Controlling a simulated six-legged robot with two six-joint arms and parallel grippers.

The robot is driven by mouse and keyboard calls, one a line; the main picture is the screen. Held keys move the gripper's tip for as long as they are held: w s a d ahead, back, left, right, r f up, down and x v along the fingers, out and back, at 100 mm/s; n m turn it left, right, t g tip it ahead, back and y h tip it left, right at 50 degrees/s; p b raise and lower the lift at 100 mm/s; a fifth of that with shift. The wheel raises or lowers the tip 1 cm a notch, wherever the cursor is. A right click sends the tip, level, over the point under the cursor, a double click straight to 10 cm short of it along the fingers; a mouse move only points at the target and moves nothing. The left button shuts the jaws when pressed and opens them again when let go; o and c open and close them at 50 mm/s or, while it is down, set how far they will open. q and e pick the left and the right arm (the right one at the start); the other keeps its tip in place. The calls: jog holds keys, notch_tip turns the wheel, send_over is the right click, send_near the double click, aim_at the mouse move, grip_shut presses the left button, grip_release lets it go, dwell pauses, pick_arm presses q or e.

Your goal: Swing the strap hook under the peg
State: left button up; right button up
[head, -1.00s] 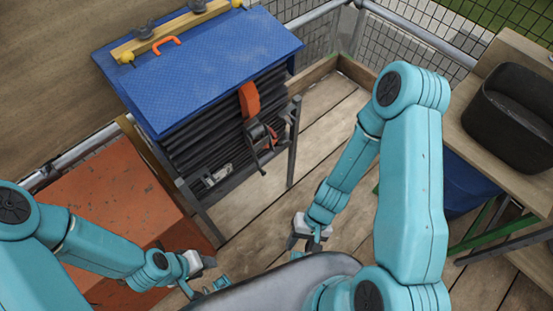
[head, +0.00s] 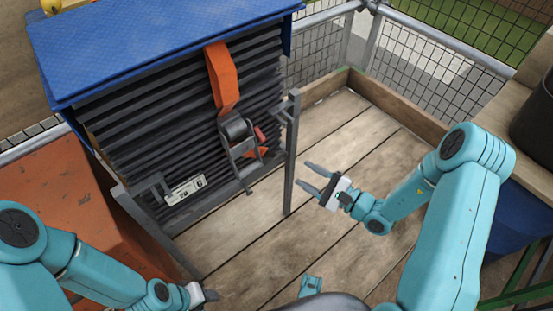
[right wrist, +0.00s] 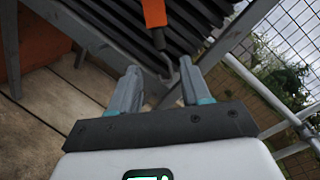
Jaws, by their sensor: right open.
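An orange strap (head: 222,80) hangs over the front of the dark stacked sheets, with a dark metal ratchet (head: 236,128) below it. A thin dark hook-like piece (head: 246,183) hangs under the ratchet near the rack's lower rail. In the right wrist view the orange strap (right wrist: 153,12) ends in a dark piece (right wrist: 158,38) beyond my fingers. I cannot clearly pick out the peg. My right gripper (head: 305,177) is open and empty, to the right of the strap and rack post, pointing left. My left gripper (head: 203,296) is at the bottom edge, its jaws unclear.
A grey rack post (head: 291,150) stands between my right gripper and the strap. A blue cover (head: 150,45) tops the stack. An orange-red box (head: 55,195) is at left. The plank floor (head: 345,130) is clear; mesh fencing and a wooden kerb border it.

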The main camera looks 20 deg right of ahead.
aim_at(272, 156)
jog(key=b+x, duration=0.2)
jog(key=x, duration=0.8)
jog(key=shift+w+a+f, duration=0.1)
jog(key=shift+f, duration=0.05)
jog(key=shift+w+a, duration=0.2)
jog(key=shift+w, duration=0.15)
grip_shut()
